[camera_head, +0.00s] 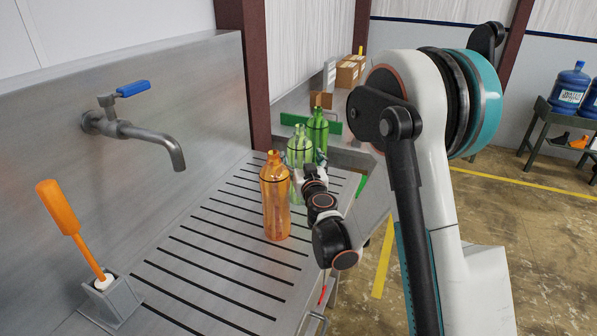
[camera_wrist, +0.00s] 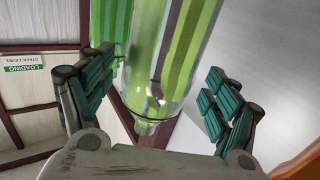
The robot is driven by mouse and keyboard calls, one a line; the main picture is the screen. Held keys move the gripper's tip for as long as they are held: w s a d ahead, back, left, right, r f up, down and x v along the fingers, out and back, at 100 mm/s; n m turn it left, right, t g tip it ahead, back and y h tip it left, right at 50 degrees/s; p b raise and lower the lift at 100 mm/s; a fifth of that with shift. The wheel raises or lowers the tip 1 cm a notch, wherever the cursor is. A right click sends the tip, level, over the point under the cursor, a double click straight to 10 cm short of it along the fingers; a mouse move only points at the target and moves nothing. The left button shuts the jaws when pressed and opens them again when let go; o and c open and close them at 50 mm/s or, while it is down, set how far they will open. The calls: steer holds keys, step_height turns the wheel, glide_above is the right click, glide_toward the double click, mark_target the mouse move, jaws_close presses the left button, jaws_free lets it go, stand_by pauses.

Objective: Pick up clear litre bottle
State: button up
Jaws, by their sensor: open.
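The clear bottle (camera_head: 298,148) stands upright on the slotted metal drainboard, between an orange bottle and a green bottle. It looks pale green, with the green bottle behind it. My gripper (camera_head: 309,165) is at this bottle, partly covering it. In the wrist view the picture is inverted, and the clear bottle (camera_wrist: 160,80) hangs neck-down between the two teal-padded fingers of my gripper (camera_wrist: 160,92). The fingers are spread, with a visible gap on the right side. Contact on the left side is hard to tell. The bottle's base is out of the wrist view.
The orange bottle (camera_head: 276,200) stands close in front, left of my gripper. The green bottle (camera_head: 317,131) stands close behind. A tap (camera_head: 140,132) juts from the left wall, and an orange-handled brush (camera_head: 70,222) stands in a holder. The front drainboard is clear.

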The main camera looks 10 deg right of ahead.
steer(key=shift+w, duration=0.3)
steer(key=w+f+b, duration=0.1)
steer(key=w+b, duration=0.1)
steer(key=w, duration=0.4)
steer(key=shift+w+d, duration=0.2)
steer(key=shift+w, duration=0.1)
steer(key=c, duration=1)
